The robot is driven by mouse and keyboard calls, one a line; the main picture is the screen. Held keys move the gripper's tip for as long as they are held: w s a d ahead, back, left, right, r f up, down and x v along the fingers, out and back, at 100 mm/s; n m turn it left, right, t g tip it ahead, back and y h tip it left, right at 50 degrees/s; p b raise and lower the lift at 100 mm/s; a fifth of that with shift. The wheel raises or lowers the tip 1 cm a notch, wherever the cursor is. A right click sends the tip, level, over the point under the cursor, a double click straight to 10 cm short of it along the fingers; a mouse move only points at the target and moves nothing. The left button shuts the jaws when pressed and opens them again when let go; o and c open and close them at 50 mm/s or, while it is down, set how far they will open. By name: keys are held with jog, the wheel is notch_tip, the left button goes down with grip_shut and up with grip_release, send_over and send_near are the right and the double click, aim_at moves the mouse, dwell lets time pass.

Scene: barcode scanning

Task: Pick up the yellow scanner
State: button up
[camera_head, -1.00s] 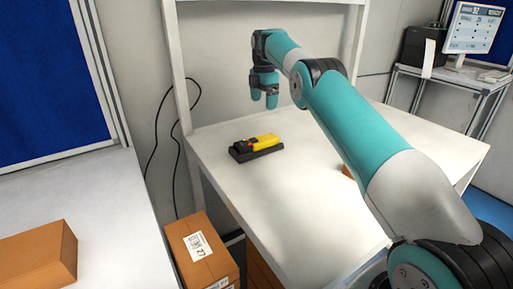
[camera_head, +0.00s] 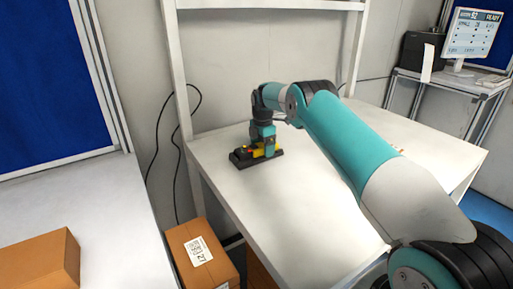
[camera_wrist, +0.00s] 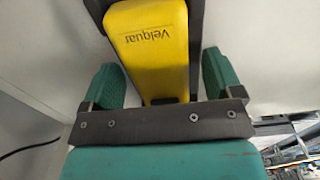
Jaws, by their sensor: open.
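The yellow scanner (camera_head: 257,153) lies in its black base (camera_head: 240,160) on the white table, partly hidden by my gripper in the head view. In the wrist view the yellow scanner body (camera_wrist: 148,45), marked with dark lettering, sits between my two teal fingers. My gripper (camera_head: 263,150) points down over the scanner. In the wrist view my gripper (camera_wrist: 160,82) is open, with one finger on each side of the scanner and a visible gap on both sides.
The white table (camera_head: 300,220) is mostly clear in front of the scanner. A white frame post (camera_head: 176,70) rises at its back left. A cardboard box with a label (camera_head: 200,255) is below the left edge. Another box (camera_head: 40,262) lies on the left table. A monitor (camera_head: 472,32) stands far right.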

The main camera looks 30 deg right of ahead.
jog(key=shift+f, duration=0.1)
jog(key=shift+c, duration=0.2)
jog(key=c, duration=1.1)
